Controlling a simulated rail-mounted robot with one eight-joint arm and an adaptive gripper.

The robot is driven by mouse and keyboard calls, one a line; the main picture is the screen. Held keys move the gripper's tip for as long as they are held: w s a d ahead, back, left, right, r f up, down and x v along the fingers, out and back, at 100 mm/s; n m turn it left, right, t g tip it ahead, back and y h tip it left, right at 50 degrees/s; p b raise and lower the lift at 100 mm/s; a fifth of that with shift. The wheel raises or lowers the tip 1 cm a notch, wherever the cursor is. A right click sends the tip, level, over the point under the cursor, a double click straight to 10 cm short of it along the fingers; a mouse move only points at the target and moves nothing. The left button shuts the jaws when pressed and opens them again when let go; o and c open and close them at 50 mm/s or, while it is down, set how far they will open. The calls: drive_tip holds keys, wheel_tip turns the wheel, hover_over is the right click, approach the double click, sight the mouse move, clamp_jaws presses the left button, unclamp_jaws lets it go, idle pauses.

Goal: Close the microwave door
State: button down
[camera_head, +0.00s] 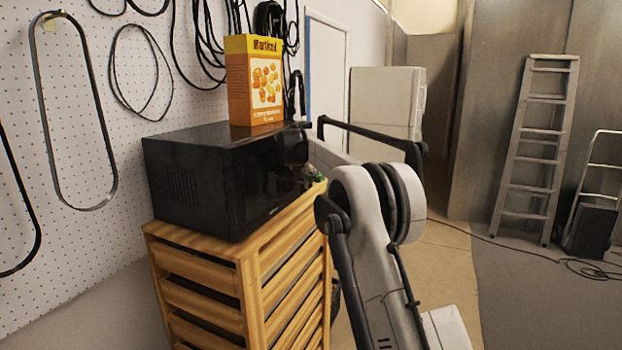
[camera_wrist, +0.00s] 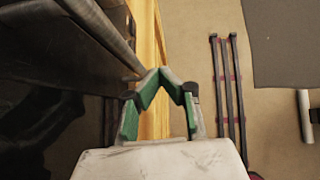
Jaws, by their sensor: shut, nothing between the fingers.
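The black microwave (camera_head: 190,185) sits on a wooden drawer unit in the head view. Its glossy dark front faces right, toward my arm. In the wrist view a long dark slab (camera_wrist: 98,25), which looks like the microwave door or front edge, runs along the upper left. I cannot tell how far the door is open. My gripper (camera_wrist: 163,73) is shut and empty, its green-padded fingers just right of that slab; I cannot tell if they touch it. In the head view my gripper (camera_head: 313,174) shows only as a small green part beside the microwave front, mostly hidden by my arm.
An orange and yellow box (camera_head: 254,82) stands on the microwave. The wooden drawer unit (camera_head: 205,272) is below it. Cables hang on the pegboard wall (camera_head: 75,235) behind. A ladder (camera_head: 537,150) leans at the right. The floor right of the unit is mostly open.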

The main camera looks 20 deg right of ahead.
drive_tip(key=shift+w+a+r, duration=0.1)
drive_tip(key=shift+a, duration=0.1)
drive_tip(key=s+d+r+b, duration=0.3)
drive_tip(key=s+r, duration=0.4)
drive_tip(key=s, duration=0.4)
drive_tip(key=s+a+m+y+b, duration=0.1)
drive_tip(key=s+a+m, duration=0.2)
drive_tip(key=s, duration=0.3)
drive_tip(key=s+a+m+b, duration=0.1)
drive_tip(key=s+a+m, duration=0.1)
drive_tip(key=s+m, duration=0.3)
drive_tip(key=s+a+f+m+y+b, duration=0.1)
drive_tip(key=s+a+f+m, duration=0.25)
drive_tip(key=s, duration=0.65)
drive_tip(key=s+a+f+m+y+b, duration=0.1)
drive_tip(key=s+a+f+m, duration=0.3)
drive_tip(key=s, duration=0.6)
drive_tip(key=s+a+f+m+y+b, duration=0.15)
drive_tip(key=s+f+m, duration=0.35)
drive_tip(key=s, duration=0.5)
drive_tip(key=s+a+f+m+y, duration=0.1)
drive_tip(key=s+a+f+m, duration=0.3)
drive_tip(key=s+f+m, duration=0.4)
drive_tip(key=s+f, duration=0.3)
drive_tip(key=s, duration=0.2)
drive_tip(key=shift+a, duration=0.2)
